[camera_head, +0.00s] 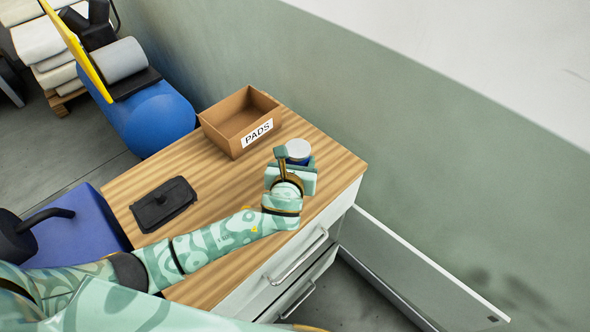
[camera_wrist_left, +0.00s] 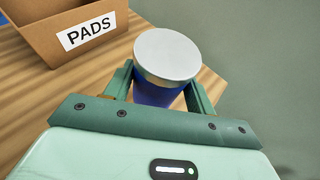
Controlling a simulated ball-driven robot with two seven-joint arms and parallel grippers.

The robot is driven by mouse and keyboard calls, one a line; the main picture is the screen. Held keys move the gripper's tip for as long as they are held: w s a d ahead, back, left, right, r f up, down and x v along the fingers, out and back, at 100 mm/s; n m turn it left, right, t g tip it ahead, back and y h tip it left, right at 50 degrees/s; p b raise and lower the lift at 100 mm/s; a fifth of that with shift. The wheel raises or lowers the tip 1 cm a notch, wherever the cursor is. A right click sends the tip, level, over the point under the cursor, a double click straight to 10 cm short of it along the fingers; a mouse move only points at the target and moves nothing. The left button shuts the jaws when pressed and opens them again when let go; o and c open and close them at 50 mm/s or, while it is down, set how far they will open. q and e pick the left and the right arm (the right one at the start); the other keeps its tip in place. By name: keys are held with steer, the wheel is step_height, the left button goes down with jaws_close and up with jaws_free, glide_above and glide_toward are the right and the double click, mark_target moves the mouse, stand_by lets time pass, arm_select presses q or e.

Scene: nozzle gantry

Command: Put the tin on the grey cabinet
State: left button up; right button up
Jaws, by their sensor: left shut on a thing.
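The tin (camera_head: 299,150) is blue with a pale grey lid. It stands near the right end of the wooden top of a cabinet (camera_head: 215,180) whose front is light grey. My left gripper (camera_head: 291,165) is shut on the tin. In the left wrist view the tin (camera_wrist_left: 167,62) sits between the two green fingers of the gripper (camera_wrist_left: 162,95), lid facing the camera. The tin's lower part is hidden by the gripper, so I cannot tell whether it touches the top. My right gripper does not show.
An open brown box labelled PADS (camera_head: 240,120) stands behind the tin; it also shows in the left wrist view (camera_wrist_left: 65,30). A black flat object (camera_head: 163,203) lies on the left of the wooden top. A drawer or door panel (camera_head: 410,270) sticks out at the right.

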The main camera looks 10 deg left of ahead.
arm_select(q)
steer(key=shift+w+a+f+b, duration=0.1)
steer(key=shift+w+f+b, duration=0.2)
steer(key=shift+f, duration=0.7)
steer(key=shift+w+a+f+b, duration=0.1)
steer(key=shift+f+b, duration=0.3)
steer(key=shift+f, duration=0.6)
steer(key=shift+s+f, duration=0.1)
steer(key=o, duration=1.2)
steer(key=shift+f, duration=0.1)
steer(key=shift+s+r, duration=0.15)
steer(key=shift+r, duration=0.1)
steer(key=p+v, duration=0.2)
steer(key=v, duration=0.9)
steer(key=shift+s+a+r+p, duration=0.1)
steer(key=shift+s+r+p, duration=0.05)
steer(key=shift+s+p, duration=0.2)
